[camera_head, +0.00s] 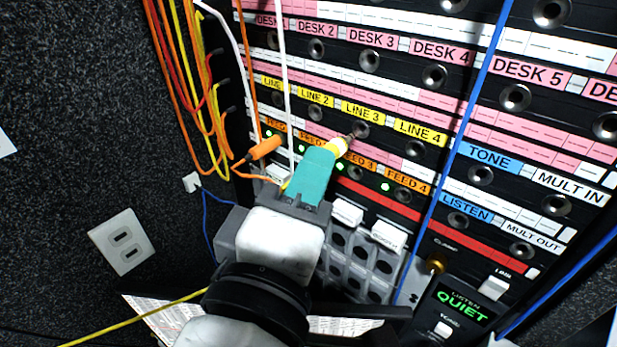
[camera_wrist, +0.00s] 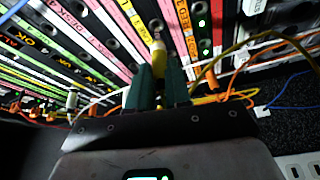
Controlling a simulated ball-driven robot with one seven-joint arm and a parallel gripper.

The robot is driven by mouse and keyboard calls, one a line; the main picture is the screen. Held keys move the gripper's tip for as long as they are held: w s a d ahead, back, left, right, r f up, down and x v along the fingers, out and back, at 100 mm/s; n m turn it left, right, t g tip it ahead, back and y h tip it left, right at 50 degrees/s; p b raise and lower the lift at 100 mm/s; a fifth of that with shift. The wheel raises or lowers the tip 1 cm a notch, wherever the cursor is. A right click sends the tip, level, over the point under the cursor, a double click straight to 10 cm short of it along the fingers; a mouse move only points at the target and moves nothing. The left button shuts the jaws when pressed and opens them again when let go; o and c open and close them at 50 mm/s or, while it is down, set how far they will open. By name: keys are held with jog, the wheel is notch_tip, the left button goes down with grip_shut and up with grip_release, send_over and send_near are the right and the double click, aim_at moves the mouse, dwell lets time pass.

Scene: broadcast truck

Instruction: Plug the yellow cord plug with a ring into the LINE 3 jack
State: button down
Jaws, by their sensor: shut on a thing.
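My gripper (camera_head: 322,158) has teal fingers and is shut on the yellow plug (camera_head: 338,146), holding it tilted up toward the panel. In the wrist view the yellow plug (camera_wrist: 158,56) stands out between the fingers. Its metal tip points at the LINE 3 jack (camera_head: 361,129), which lies just below the yellow LINE 3 label (camera_head: 362,112). The tip is at or very near the jack opening; I cannot tell whether it has entered. The plug's ring is not clear, and my fingers hide its rear part.
An orange plug (camera_head: 265,147) sits at the left by FEED 1. A white cord (camera_head: 285,80) hangs left of my gripper, and a blue cord (camera_head: 462,130) crosses the panel at the right. Orange and yellow cords (camera_head: 190,100) hang at the far left. The LINE 4 jack (camera_head: 414,149) is empty.

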jog(key=shift+w+d+p, duration=0.35)
jog(key=shift+w+d, duration=0.8)
jog(key=shift+w, duration=0.3)
jog(key=c, duration=1)
grip_release()
jog(key=b+v, duration=0.2)
jog(key=v, duration=0.9)
jog(key=shift+w, duration=0.1)
